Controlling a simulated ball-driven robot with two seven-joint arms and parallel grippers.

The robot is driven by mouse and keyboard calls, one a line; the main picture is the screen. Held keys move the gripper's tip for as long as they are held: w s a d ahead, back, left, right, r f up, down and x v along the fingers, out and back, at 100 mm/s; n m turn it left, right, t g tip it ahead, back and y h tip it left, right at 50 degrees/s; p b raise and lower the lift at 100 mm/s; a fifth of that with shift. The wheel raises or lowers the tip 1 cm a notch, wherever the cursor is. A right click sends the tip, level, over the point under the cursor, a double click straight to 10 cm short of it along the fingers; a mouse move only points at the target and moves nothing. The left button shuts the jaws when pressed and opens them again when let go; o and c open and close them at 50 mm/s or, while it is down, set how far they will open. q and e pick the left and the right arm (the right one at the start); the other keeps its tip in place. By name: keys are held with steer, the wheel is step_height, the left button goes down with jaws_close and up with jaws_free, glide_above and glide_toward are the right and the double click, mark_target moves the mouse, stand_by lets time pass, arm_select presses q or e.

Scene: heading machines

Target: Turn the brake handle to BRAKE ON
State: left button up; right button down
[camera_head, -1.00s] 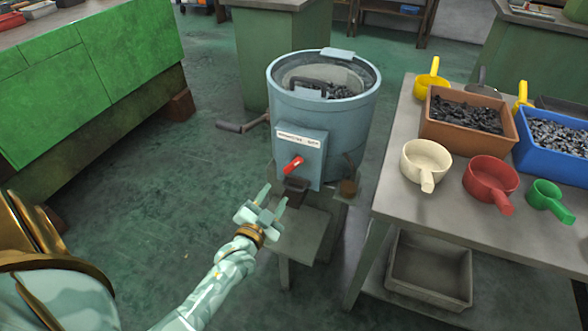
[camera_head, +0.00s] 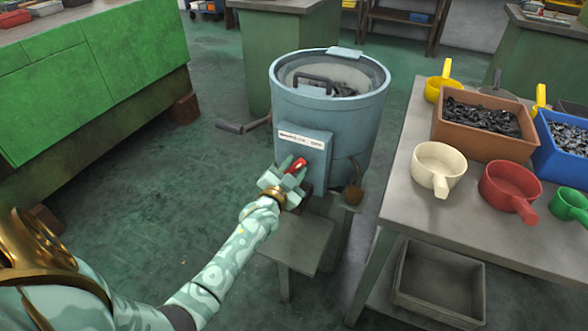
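The red brake handle (camera_head: 297,166) sticks out of the front box (camera_head: 316,150) of a round blue-grey machine (camera_head: 335,120). A white label strip (camera_head: 301,140) sits above the handle; its small print is too blurred to read. My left gripper (camera_head: 289,169) is at the handle, with its fingers on either side of the red part. The gripper hides the lower part of the handle, and I cannot tell whether the fingers press on it. My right gripper is not in view.
The machine stands on a low grey stand (camera_head: 300,240). A crank (camera_head: 240,126) sticks out at its left. On the right, a table (camera_head: 410,200) holds scoops, a brown bin (camera_head: 470,147) and a blue bin (camera_head: 553,165). A green cabinet (camera_head: 90,80) is at left, with clear floor between.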

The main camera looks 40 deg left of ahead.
arm_select(q)
steer(key=c, duration=0.5)
jaws_close()
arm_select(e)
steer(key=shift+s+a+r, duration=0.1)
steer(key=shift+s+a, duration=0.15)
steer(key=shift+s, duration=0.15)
